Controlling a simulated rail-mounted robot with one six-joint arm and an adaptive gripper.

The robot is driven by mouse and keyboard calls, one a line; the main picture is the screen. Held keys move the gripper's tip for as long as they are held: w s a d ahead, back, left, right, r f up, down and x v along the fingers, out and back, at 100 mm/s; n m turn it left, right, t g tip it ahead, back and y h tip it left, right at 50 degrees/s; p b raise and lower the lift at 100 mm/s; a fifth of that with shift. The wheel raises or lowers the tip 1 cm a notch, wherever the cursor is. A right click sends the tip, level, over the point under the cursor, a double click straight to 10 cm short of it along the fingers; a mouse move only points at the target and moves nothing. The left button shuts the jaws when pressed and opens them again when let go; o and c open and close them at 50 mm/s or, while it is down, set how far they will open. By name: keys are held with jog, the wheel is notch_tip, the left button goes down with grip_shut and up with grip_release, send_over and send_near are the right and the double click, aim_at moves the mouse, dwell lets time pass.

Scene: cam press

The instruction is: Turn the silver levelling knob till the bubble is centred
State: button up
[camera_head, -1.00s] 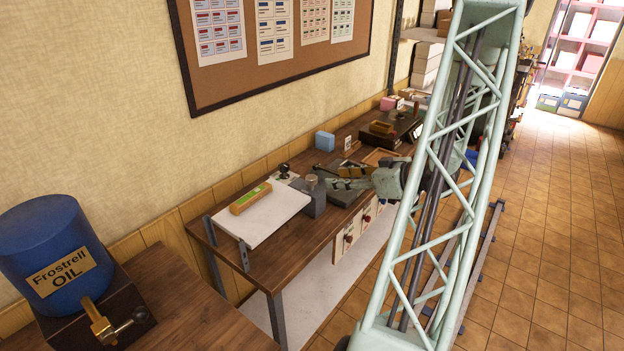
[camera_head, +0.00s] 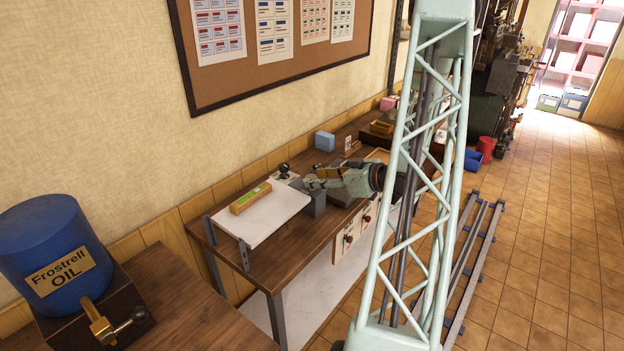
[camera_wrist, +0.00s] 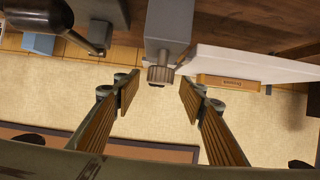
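The silver levelling knob (camera_wrist: 158,75) is a short ribbed cylinder at the end of a grey block (camera_wrist: 170,22). In the wrist view it sits between my gripper's (camera_wrist: 160,86) spread fingers, with a gap on each side. In the head view my gripper (camera_head: 309,183) is over the grey block (camera_head: 316,203) and hides the knob. The wooden spirit level (camera_head: 250,198) with a green vial lies on the white plate (camera_head: 271,222). Its side also shows in the wrist view (camera_wrist: 228,82). The bubble is too small to make out.
A small black object (camera_head: 284,169) stands behind the plate, near my gripper. A blue box (camera_head: 325,141) is by the wall. A dark rounded object (camera_wrist: 85,25) is at upper left in the wrist view. The oil drum (camera_head: 45,250) stands apart at front left.

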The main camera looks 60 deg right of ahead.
jog(key=shift+x, duration=1.3)
jog(key=shift+c, duration=0.2)
jog(key=c, duration=0.8)
